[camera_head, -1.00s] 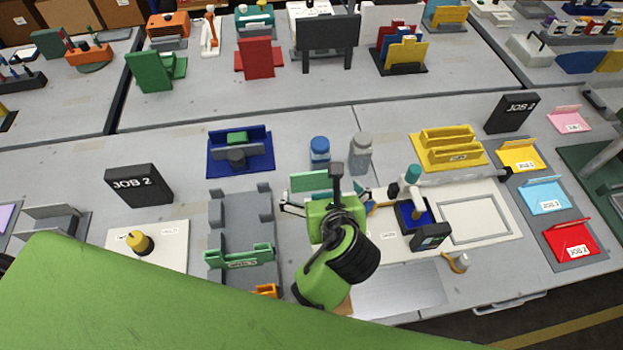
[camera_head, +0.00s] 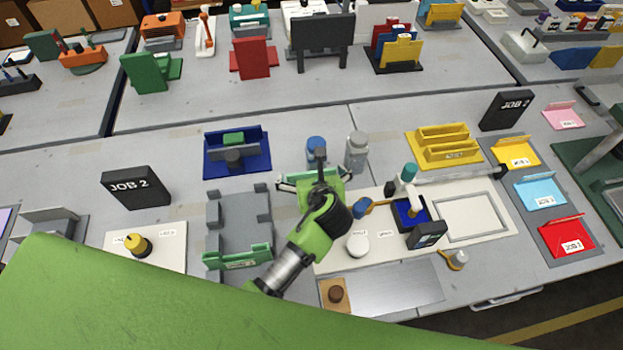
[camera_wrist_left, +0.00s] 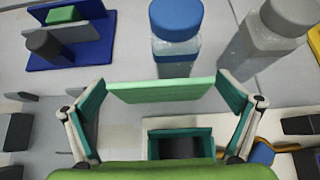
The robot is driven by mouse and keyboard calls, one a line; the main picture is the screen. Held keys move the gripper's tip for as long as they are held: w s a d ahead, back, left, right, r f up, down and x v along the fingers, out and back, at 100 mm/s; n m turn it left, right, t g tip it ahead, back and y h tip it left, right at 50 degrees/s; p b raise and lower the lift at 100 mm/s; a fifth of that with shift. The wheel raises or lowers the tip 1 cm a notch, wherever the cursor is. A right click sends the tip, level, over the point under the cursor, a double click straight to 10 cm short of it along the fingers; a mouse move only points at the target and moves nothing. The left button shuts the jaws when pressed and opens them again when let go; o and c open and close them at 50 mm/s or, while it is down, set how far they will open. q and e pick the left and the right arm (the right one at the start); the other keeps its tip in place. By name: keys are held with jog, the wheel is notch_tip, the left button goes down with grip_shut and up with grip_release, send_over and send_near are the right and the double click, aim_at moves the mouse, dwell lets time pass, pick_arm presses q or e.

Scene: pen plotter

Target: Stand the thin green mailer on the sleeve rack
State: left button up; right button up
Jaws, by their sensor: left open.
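The thin green mailer (camera_head: 300,178) is a light green panel beyond the left gripper in the head view. In the left wrist view the mailer (camera_wrist_left: 160,91) stretches across between the two fingers. My left gripper (camera_head: 312,182) is open, with one finger beside each end of the panel; I cannot tell whether the pads touch it. The gripper hides part of the mailer in the head view. A yellow slotted rack (camera_head: 443,158) with a small label stands to the right. I cannot tell for sure whether it is the sleeve rack. My right gripper is not in view.
A blue-capped bottle (camera_wrist_left: 177,30) and a grey bottle (camera_head: 357,152) stand just behind the mailer. A blue tray (camera_head: 209,160) is at the left, above a grey fixture (camera_head: 238,222) with a green front plate. Clear table lies between the grey bottle and the yellow rack.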

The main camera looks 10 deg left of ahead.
pick_arm(q)
jog(key=c, duration=0.9)
jog(key=shift+r, duration=0.15)
